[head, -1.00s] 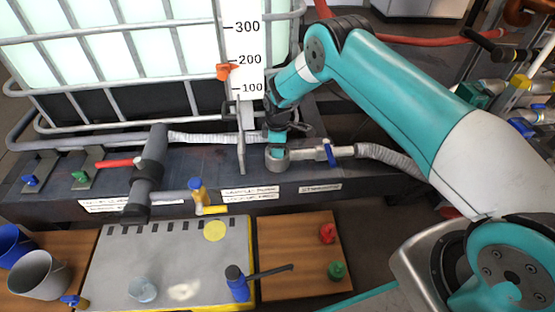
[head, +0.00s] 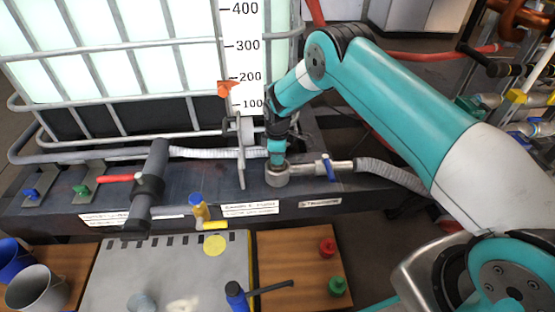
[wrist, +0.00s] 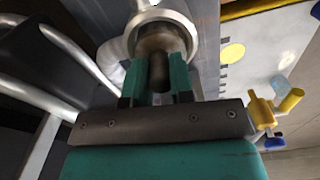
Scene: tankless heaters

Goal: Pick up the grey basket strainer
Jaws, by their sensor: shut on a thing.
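My gripper (head: 278,160) points down at the round grey strainer housing (head: 277,178) on the dark ledge. In the wrist view my gripper (wrist: 158,88) has its two teal fingers closed around a dark upright piece (wrist: 158,70), which I take for part of the grey basket strainer. That piece stands in the round mouth of the housing (wrist: 165,22), whose light grey rim surrounds it. The strainer's lower part is hidden inside the housing, and I cannot tell if it is raised at all. In the head view the gripper covers most of the opening.
A blue-handled valve (head: 328,168) and pipe adjoin the housing on the right. An upright grey plate (head: 241,160) stands close on the left, before the caged tank (head: 120,75). A grey mat (head: 150,265) and a wooden board (head: 300,245) lie in front.

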